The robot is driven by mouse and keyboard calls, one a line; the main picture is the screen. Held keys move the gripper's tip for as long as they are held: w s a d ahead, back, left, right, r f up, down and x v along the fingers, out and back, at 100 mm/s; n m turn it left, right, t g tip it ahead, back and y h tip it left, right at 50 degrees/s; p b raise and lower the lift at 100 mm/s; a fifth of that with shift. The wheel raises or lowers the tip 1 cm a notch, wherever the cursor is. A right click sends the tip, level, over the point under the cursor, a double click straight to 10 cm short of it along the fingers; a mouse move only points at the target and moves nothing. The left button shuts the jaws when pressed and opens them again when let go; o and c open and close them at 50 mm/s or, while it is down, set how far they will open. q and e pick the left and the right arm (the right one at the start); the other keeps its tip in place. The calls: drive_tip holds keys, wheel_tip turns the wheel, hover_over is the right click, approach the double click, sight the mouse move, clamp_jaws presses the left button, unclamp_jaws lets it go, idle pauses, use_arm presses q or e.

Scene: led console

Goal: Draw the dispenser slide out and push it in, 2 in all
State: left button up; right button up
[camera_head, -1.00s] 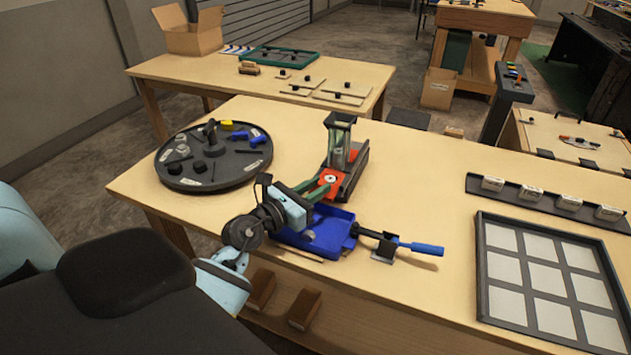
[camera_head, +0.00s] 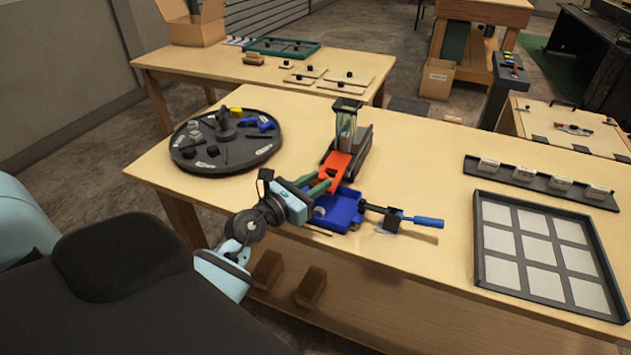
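The dispenser (camera_head: 346,128) stands upright on the table, a dark frame with a clear upright magazine. Its orange-red slide (camera_head: 338,166) sticks out of the base toward the near left. My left gripper (camera_head: 322,186) is at the slide's near end, its green fingers closed on it; the exact grip spot is small and partly hidden. A blue tray (camera_head: 343,213) lies below and beside the gripper, partly covered by it. A pale round piece (camera_head: 319,211) shows in the tray. My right gripper is out of view.
A dark round turntable (camera_head: 225,158) with small parts stands left of the dispenser. A framed grid panel (camera_head: 535,247) and a rack of pale blocks (camera_head: 540,183) are at the right. The table between is clear.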

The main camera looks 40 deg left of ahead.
use_arm(q)
drive_tip(key=shift+o, duration=1.4)
drive_tip(key=shift+s+r, duration=0.1)
drive_tip(key=shift+s, duration=0.05)
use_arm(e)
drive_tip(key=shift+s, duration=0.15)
use_arm(q)
drive_tip(key=s, duration=0.4)
drive_tip(key=s+a, duration=0.1)
drive_tip(key=s, duration=0.2)
drive_tip(key=shift+s+b, duration=0.1)
drive_tip(key=shift+b, duration=0.3)
drive_tip(key=shift+s+a, duration=0.1)
drive_tip(key=shift+s, duration=0.1)
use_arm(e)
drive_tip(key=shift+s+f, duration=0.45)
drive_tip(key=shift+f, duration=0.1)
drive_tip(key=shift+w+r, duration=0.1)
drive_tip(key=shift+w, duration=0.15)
